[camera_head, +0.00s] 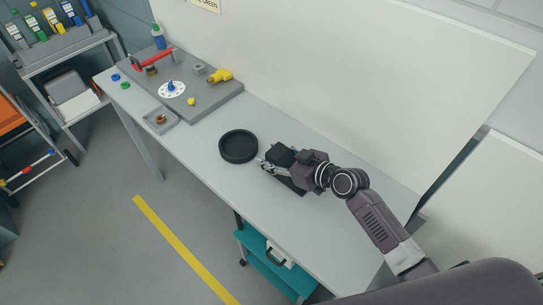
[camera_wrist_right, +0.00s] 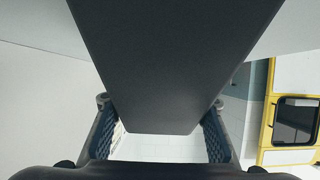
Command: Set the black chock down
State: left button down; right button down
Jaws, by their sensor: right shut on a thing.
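My right gripper (camera_head: 268,166) reaches over the grey bench from the right, just right of a round black dish. It is shut on the black chock (camera_head: 282,157), which shows as a dark block at the fingers. In the right wrist view the chock (camera_wrist_right: 175,65) fills the upper middle as a broad dark face, between the two fingers (camera_wrist_right: 164,140). A dark patch lies below the gripper on the bench; I cannot tell if it is shadow or part of the chock. Whether the chock touches the bench is unclear. My left gripper is not in view.
The round black dish (camera_head: 238,146) stands on the bench (camera_head: 205,150) close to the gripper. Farther left are a grey board (camera_head: 215,97) with fittings and a small grey tray (camera_head: 161,120). A white wall panel (camera_head: 350,80) runs behind. A teal cart (camera_head: 268,268) is below.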

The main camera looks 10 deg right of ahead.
jog(key=shift+f, duration=0.15)
jog(key=c, duration=1.1)
grip_release()
jog(key=shift+f, duration=0.1)
jog(key=shift+c, duration=0.2)
